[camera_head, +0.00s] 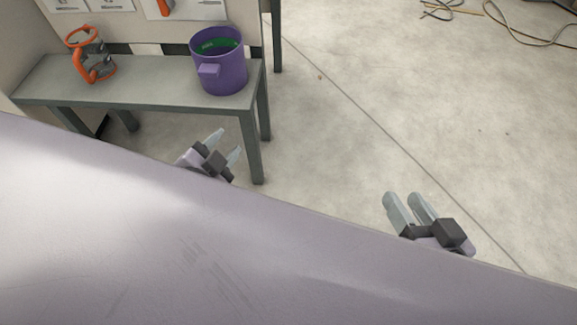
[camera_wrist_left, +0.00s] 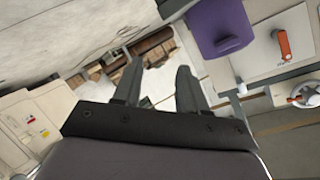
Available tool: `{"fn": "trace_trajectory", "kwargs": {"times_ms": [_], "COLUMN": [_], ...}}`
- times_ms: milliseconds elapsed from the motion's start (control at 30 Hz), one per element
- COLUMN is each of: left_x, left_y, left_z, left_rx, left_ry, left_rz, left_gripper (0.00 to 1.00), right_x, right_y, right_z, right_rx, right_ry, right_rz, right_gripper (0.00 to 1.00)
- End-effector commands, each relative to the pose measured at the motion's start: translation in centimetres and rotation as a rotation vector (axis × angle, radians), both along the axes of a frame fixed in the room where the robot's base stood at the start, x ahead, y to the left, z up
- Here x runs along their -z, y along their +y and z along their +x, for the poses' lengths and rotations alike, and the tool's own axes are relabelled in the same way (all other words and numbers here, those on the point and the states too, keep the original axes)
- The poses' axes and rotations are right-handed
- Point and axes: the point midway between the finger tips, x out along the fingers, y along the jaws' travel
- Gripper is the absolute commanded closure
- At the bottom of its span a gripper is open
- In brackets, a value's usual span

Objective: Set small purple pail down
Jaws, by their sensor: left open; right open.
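A small purple pail (camera_head: 222,72) stands upright on the right end of a grey bench, with something green inside it. In the left wrist view the purple pail (camera_wrist_left: 222,24) shows at the top, right of the fingers and apart from them. My left gripper (camera_head: 228,143) is open and empty, in front of the bench and below the pail in the head view. Its fingers (camera_wrist_left: 157,85) show spread in the left wrist view with nothing between them. My right gripper (camera_head: 404,197) is open and empty over the bare floor at the right.
The grey bench (camera_head: 150,88) also bears an orange and grey object (camera_head: 91,57) at its left. A panel with papers stands behind it. Cables (camera_head: 500,22) lie on the floor at the top right. The floor right of the bench is mostly clear.

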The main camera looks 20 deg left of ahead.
Motion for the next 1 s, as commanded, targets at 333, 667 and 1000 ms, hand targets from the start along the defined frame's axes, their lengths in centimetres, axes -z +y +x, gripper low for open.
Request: {"fn": "trace_trajectory", "kwargs": {"times_ms": [333,667,1000], "left_x": [-2.5,-5.5,-5.5], "left_y": [-11.2,-15.6,-15.6], "left_z": [-2.8,-4.2,-4.2], "left_rx": [0.114,0.197,0.198], "left_ry": [0.173,0.234,0.235], "left_rz": [-0.680,-0.949,-0.952], "left_gripper": [0.58,0.58,0.58], "right_x": [0.1,0.1,0.1], "right_y": [0.0,0.0,0.0], "right_z": [0.0,0.0,0.0], "right_rx": [-0.001,-0.001,-0.001], "right_ry": [0.002,0.003,0.002], "right_rz": [-0.001,-0.001,-0.001], "right_gripper": [0.57,0.57,0.57]}}
